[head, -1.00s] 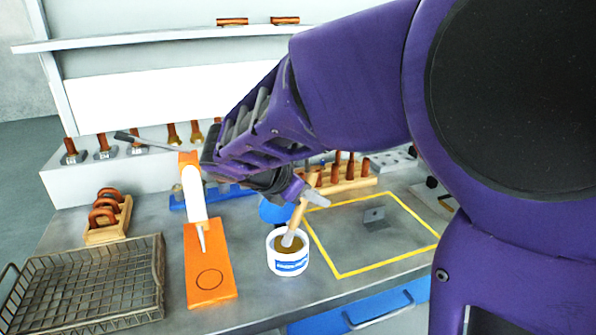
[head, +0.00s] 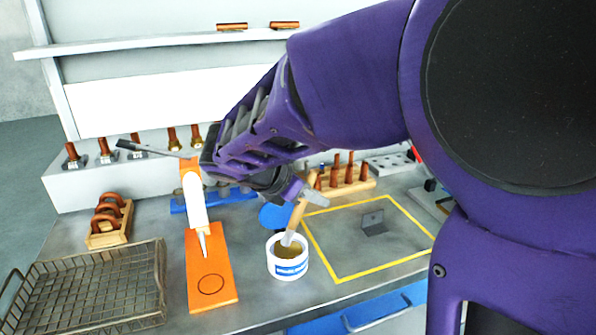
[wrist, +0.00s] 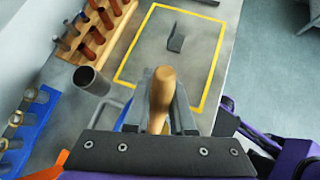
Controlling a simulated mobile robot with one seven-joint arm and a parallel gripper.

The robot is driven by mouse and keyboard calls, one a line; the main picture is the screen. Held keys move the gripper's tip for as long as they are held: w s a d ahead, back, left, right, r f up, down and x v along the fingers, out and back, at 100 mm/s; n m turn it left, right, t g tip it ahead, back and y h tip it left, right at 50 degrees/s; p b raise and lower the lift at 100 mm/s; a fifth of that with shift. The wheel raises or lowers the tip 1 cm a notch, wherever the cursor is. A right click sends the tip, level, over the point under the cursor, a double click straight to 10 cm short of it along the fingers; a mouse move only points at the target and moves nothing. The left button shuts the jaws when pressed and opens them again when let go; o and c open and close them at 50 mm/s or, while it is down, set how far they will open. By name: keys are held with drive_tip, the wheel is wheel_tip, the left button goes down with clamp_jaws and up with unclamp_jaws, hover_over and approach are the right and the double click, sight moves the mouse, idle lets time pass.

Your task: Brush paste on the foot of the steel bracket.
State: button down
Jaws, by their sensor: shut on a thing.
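The steel bracket (head: 374,222) is a small grey angle piece inside the yellow outline on the bench. It also shows in the wrist view (wrist: 177,40), standing apart from my gripper. My gripper (head: 309,194) is shut on the wooden handle of a brush (head: 298,216), left of the bracket. The handle also shows between the fingers in the wrist view (wrist: 161,95). The brush is tilted, with its pale head down at the mouth of the white paste pot (head: 288,268). Brown paste shows inside the pot. Whether the bristles touch the paste I cannot tell.
A wire basket (head: 90,285) is at the far left. A wooden rack of copper-coloured pieces (head: 345,184) stands behind the yellow outline (head: 372,271). The area around the bracket is clear.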

sight(310, 179)
wheel_tip(310, 179, up, 5)
drive_tip(key=p, duration=0.4)
drive_tip(key=shift+r, duration=0.2)
idle(0.4)
